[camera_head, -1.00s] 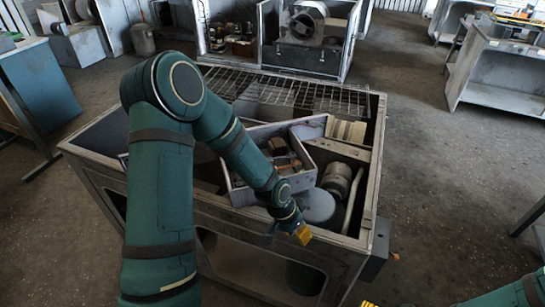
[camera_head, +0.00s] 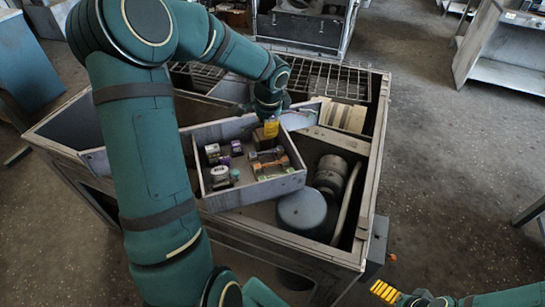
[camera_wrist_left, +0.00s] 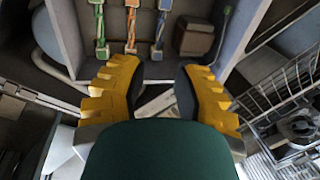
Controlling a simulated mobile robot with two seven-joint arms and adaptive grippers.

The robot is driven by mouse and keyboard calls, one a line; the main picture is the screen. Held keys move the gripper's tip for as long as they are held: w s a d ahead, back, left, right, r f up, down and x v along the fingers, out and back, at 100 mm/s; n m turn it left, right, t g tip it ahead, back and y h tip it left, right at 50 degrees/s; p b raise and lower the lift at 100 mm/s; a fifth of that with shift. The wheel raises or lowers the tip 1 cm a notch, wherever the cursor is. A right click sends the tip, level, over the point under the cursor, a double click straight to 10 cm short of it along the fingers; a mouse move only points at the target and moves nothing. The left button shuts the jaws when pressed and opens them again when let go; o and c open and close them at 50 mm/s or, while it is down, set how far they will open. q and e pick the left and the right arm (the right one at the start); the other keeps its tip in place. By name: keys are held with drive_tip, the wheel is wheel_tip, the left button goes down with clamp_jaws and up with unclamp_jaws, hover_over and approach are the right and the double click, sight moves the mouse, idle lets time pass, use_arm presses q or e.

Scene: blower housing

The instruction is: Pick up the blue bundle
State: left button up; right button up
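The blue bundle (camera_wrist_left: 159,30) is a slim strand with a blue end, at the top of the left wrist view. It lies in a grey tray (camera_head: 254,193), beside an orange bundle (camera_wrist_left: 131,28) and a green bundle (camera_wrist_left: 99,30). In the head view I cannot pick out the blue one among the small bundles. My left gripper (camera_wrist_left: 157,88) has its yellow fingers apart with nothing between them. In the head view it (camera_head: 270,128) hangs over the tray's back edge. My right gripper (camera_head: 386,292) is at the bottom right, away from the tray; its opening is unclear.
The tray also holds small dark boxes (camera_head: 213,154) and a silver item (camera_head: 220,176). It rests in a large open-topped cart (camera_head: 355,225). A round grey canister (camera_head: 302,211) and a metal cylinder (camera_head: 331,173) are right of it. Wire mesh (camera_head: 325,80) lies behind.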

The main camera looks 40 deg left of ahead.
sight(266, 152)
use_arm(q)
drive_tip(key=f+b, duration=0.1)
drive_tip(key=f, duration=0.2)
drive_tip(key=w+a+f, duration=0.1)
drive_tip(key=f, duration=0.3)
drive_tip(key=f+b, duration=0.1)
drive_tip(key=f, duration=0.2)
drive_tip(key=shift+w+a+f+b, duration=0.15)
drive_tip(key=shift+a+f+b, duration=0.05)
drive_tip(key=shift+f+b, duration=0.1)
drive_tip(key=f, duration=0.3)
drive_tip(key=a+f+b, duration=0.1)
drive_tip(key=shift+w+f, duration=0.4)
use_arm(e)
drive_tip(key=f, duration=0.4)
drive_tip(key=shift+s+a+f, duration=0.15)
drive_tip(key=shift+s+f, duration=0.2)
use_arm(q)
clamp_jaws()
